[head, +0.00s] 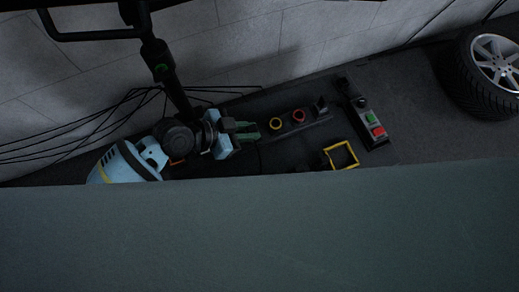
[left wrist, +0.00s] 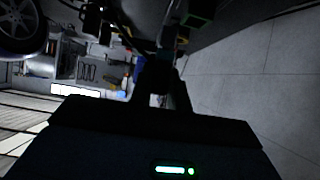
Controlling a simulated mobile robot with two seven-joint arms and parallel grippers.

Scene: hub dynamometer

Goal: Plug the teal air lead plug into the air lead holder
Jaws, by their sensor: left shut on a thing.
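My left gripper (head: 246,131) reaches right from its pale blue wrist in the head view. It is shut on a small dark teal-green piece, which looks like the air lead plug; the fingers hide much of it. A thin dark line hangs below the fingertips. A dark bar (head: 287,128) with a yellow ring (head: 276,123), a red ring (head: 299,116) and a black upright end piece lies just right of the fingertips; it looks like the air lead holder. The fingertips appear short of the yellow ring. In the left wrist view the gripper (left wrist: 160,70) is dark and its grip unclear. My right gripper is not in view.
A control box (head: 371,123) with green and red buttons stands right of the bar. A yellow square frame (head: 342,155) is below. A tyre (head: 483,75) stands at far right. Black cables run along the wall at left. A large grey-green surface (head: 260,235) blocks the lower view.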

